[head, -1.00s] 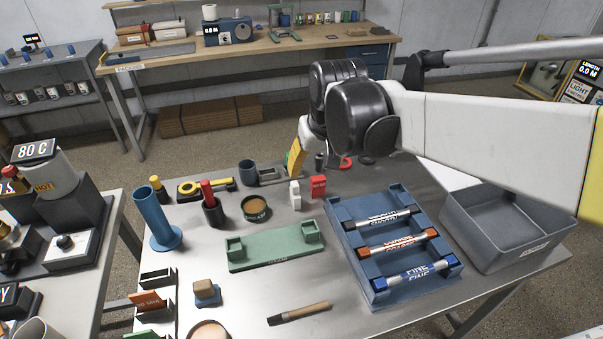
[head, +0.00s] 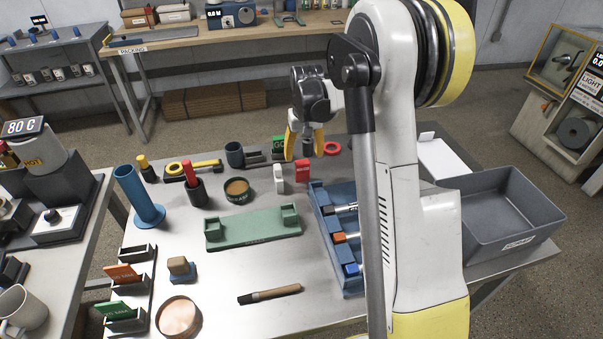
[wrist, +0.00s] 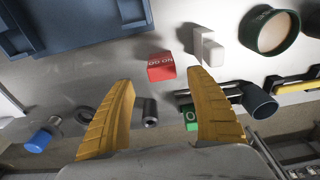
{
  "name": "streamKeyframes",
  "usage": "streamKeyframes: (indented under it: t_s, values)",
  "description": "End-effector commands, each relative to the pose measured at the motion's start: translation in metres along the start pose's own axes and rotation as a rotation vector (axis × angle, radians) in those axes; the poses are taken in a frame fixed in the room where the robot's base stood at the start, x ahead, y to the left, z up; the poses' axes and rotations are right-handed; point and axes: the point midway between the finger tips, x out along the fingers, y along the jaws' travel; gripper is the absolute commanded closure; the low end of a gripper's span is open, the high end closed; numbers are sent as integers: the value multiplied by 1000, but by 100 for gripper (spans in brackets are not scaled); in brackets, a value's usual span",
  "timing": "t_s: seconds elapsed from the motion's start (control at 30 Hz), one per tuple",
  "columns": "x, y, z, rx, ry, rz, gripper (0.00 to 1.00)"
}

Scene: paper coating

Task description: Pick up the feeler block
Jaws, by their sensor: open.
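My gripper (head: 305,152) is open and empty, its two yellow fingers pointing down over the far part of the table. In the wrist view the gripper (wrist: 161,78) frames a small red block with white lettering (wrist: 161,67) just beyond its fingertips. That red block (head: 302,169) stands near the table's middle in the head view. A white stepped block (wrist: 208,47) is close beside it, also seen in the head view (head: 279,179). A green block marked GO (wrist: 188,116) shows by one finger. I cannot tell which block is the feeler block.
A dark cylinder (wrist: 150,112) stands between the fingers in the wrist view. A red ring (head: 332,148), a blue rack of rollers (head: 317,195), a green cradle (head: 252,229) and a round pot (head: 237,189) surround the blocks. A grey bin (head: 500,208) is at right.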

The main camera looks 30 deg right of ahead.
Motion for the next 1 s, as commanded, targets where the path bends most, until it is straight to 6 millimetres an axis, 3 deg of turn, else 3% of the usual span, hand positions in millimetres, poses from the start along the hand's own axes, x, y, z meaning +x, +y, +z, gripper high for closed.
streamKeyframes:
  t_s: [0.4,0.67,0.87,1.0]
  values:
    - [54,-4,5,0,1,0,34]
    - [57,-4,4,0,1,0,34]
    - [56,-4,4,0,1,0,91]
    - [57,-4,4,0,1,0,92]
